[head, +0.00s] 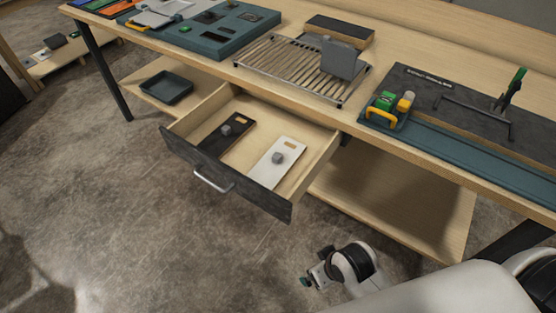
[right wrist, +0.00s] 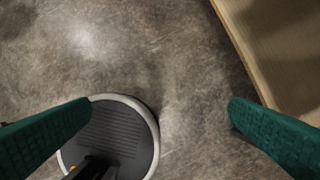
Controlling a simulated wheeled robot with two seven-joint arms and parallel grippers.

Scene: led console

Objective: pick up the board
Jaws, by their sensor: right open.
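Two flat boards lie side by side in the open drawer in the head view. The dark board (head: 213,145) is on the left and the white board (head: 265,177) on the right. Each has a small grey block-like knob and a slot near its far end. I cannot tell which one the task means. My right gripper (head: 313,269) is low over the floor, to the right of and in front of the drawer, apart from both boards. In the right wrist view its green fingers (right wrist: 160,112) are spread with nothing between them. My left gripper is not in view.
The drawer (head: 242,187) sticks out below the wooden bench, its dark front with a metal handle (head: 213,181). A slatted rack (head: 295,70), a teal panel (head: 215,35) and a green-yellow device (head: 386,103) are on the bench. A dark tray (head: 167,87) sits on the lower shelf.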

